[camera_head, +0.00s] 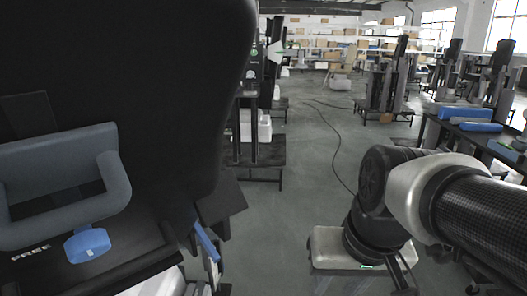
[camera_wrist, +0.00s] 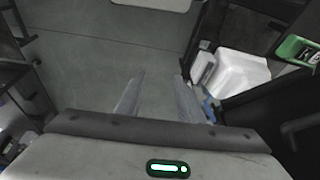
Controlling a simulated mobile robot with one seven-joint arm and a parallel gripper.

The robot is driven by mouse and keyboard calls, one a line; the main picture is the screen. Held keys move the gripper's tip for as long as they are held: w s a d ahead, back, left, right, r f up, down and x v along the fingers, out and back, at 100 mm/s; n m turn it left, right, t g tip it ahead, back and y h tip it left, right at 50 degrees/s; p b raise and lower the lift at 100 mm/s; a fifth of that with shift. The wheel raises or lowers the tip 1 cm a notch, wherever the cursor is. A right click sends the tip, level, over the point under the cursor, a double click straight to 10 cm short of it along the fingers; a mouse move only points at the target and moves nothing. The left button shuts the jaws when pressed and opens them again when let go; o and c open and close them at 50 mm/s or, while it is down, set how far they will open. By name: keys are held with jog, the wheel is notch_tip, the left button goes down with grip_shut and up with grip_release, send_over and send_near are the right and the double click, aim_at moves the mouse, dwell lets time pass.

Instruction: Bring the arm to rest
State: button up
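My gripper (camera_wrist: 157,82) shows in the wrist view with its two grey fingers apart and nothing between them. Bare grey floor lies beyond the fingertips. In the head view my arm comes in from the right and bends down. The pale gripper body with a small green light is at the lower centre right, over the floor. Its fingers cannot be made out there.
A large black unit with a grey-blue handle (camera_head: 120,185) and a blue knob (camera_head: 88,245) fills the left. A table with blue items (camera_head: 465,113) stands at right. A black cable (camera_head: 338,150) crosses the open aisle floor. A white container (camera_wrist: 240,75) is right of the fingers.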

notch_tip(320, 180, up, 28)
jog(key=s+d+t+h+p, duration=0.1)
jog(key=d+t+p, duration=0.1)
jog(key=p, duration=2.3)
jog(key=shift+d, duration=0.25)
